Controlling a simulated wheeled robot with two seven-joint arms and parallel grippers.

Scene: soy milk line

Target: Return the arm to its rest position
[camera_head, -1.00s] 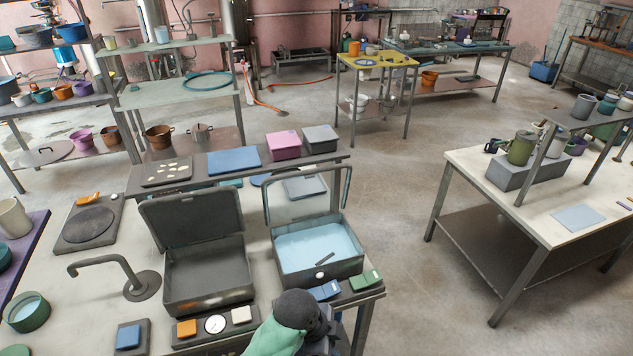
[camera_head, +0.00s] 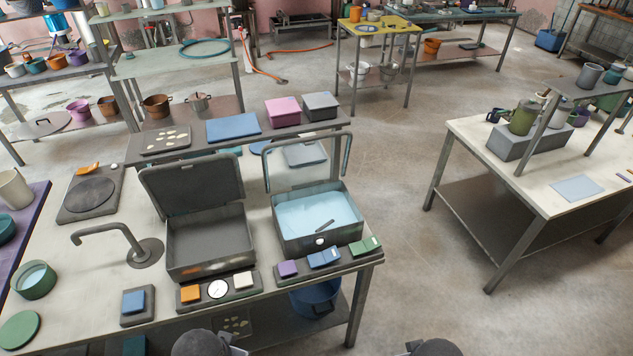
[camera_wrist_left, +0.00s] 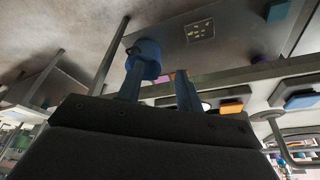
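My left gripper (camera_wrist_left: 158,88) shows in the left wrist view with its two blue fingers apart and nothing between them. It is outside the head view, where only a dark rounded part of my left arm (camera_head: 200,344) shows at the bottom edge. A similar dark part of my right arm (camera_head: 434,347) shows at the bottom, right of centre. My right gripper is not seen in either view.
The near worktable (camera_head: 90,252) carries an open empty box (camera_head: 210,242), an open box of pale blue liquid (camera_head: 318,214), a tap (camera_head: 112,232) and a button panel (camera_head: 218,290). A blue pot (camera_head: 316,298) stands on its lower shelf. Floor (camera_head: 420,285) to the right is clear.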

